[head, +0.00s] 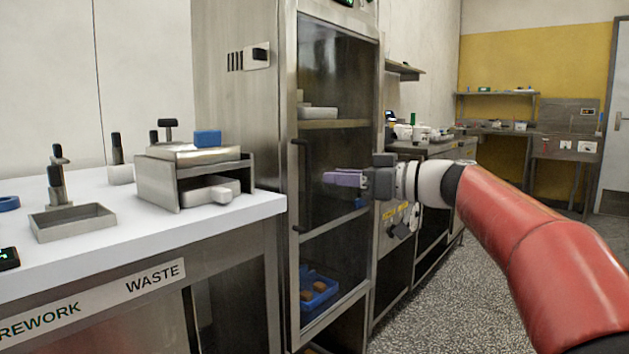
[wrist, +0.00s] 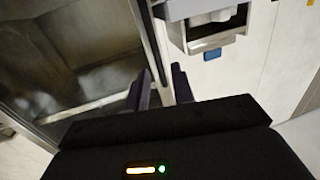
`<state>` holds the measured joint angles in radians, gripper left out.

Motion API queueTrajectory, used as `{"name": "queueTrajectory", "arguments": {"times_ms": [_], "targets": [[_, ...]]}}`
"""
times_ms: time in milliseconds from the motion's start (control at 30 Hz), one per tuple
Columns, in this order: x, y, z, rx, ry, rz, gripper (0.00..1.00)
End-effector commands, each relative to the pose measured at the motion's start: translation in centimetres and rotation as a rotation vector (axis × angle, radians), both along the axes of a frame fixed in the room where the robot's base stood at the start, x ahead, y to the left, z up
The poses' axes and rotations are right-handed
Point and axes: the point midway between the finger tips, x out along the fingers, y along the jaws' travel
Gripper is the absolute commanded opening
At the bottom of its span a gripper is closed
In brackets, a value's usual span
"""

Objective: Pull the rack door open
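The rack door (head: 340,90) is a tall glass door in a steel frame on the steel cabinet. It looks shut in the head view. Its handle (head: 301,185) is a dark vertical bar near the door's left edge. My gripper (head: 328,179) has purple fingers and points left toward the handle, a short way right of it, with nothing seen in its grasp. In the wrist view the fingers (wrist: 160,84) stand apart, with the door's frame edge beyond them and the glass (wrist: 70,50) to the left. I cannot make out the handle clearly there.
A white-topped bench (head: 150,238) stands left of the cabinet, with a steel box (head: 195,178) and an open tray (head: 73,222) on it. A blue bin (head: 318,290) sits low behind the glass. The speckled floor (head: 430,300) at right is clear.

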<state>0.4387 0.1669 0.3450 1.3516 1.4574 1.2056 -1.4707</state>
Motion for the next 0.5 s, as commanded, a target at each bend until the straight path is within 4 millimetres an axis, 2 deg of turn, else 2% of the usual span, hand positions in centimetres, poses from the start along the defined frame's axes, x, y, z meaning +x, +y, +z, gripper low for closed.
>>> {"name": "queueTrajectory", "arguments": {"times_ms": [67, 167, 500], "targets": [[0.4, -0.2, 0.5, 0.017, -0.03, 0.005, 0.25], [0.9, 0.7, 0.8, 0.022, -0.037, 0.007, 0.25], [3.2, 5.4, 0.8, 0.02, -0.032, 0.007, 0.25]]}}
